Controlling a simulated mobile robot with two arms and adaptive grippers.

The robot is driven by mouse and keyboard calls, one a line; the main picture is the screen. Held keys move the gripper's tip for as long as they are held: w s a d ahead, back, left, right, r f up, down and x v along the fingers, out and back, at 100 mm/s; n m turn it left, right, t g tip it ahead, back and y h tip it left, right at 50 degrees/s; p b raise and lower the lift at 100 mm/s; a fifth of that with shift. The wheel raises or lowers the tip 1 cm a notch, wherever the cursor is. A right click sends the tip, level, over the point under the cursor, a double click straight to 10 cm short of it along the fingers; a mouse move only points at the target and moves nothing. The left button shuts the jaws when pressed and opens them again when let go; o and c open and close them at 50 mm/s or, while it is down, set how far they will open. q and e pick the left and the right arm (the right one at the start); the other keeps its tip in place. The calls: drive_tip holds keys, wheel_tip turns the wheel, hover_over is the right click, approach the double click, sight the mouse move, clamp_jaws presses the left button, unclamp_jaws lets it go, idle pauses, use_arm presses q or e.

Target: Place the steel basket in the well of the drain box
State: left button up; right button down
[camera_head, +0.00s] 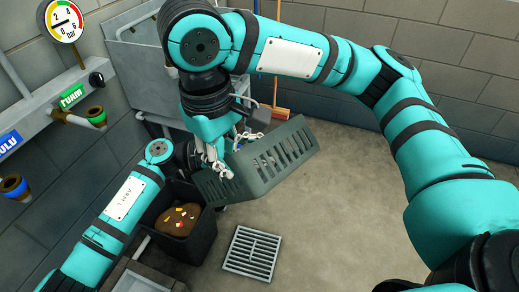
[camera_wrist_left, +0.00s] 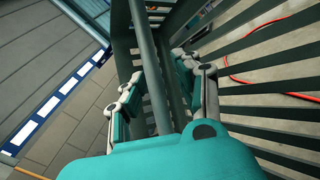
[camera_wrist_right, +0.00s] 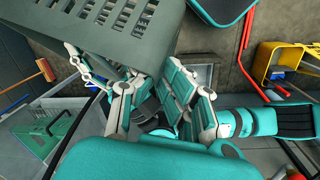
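The steel basket (camera_head: 275,160), dark grey-green with slotted walls, hangs tilted above the floor in the head view. My right gripper (camera_head: 216,162) is at its left end; in the right wrist view its fingers lie on both sides of the basket wall (camera_wrist_right: 130,30). My left gripper (camera_head: 245,132) is at the basket's back edge, partly hidden. In the left wrist view a basket bar (camera_wrist_left: 147,65) runs between its fingers (camera_wrist_left: 165,95), with a gap visible; its grip is unclear. I cannot clearly identify the drain box or its well.
A dark bin (camera_head: 203,240) with brown contents stands at the lower left. A slotted floor grate (camera_head: 252,253) lies beside it. A grey sink (camera_head: 140,60) is behind, and a broom (camera_head: 277,112) leans at the wall. The floor to the right is clear.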

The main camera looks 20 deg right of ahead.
use_arm(q)
clamp_jaws()
drive_tip(key=c, duration=0.6)
unclamp_jaws()
drive_tip(key=o, duration=0.7)
drive_tip(key=shift+c, duration=0.2)
drive_tip(key=shift+v, duration=3.75)
drive_tip(key=shift+s, duration=0.1)
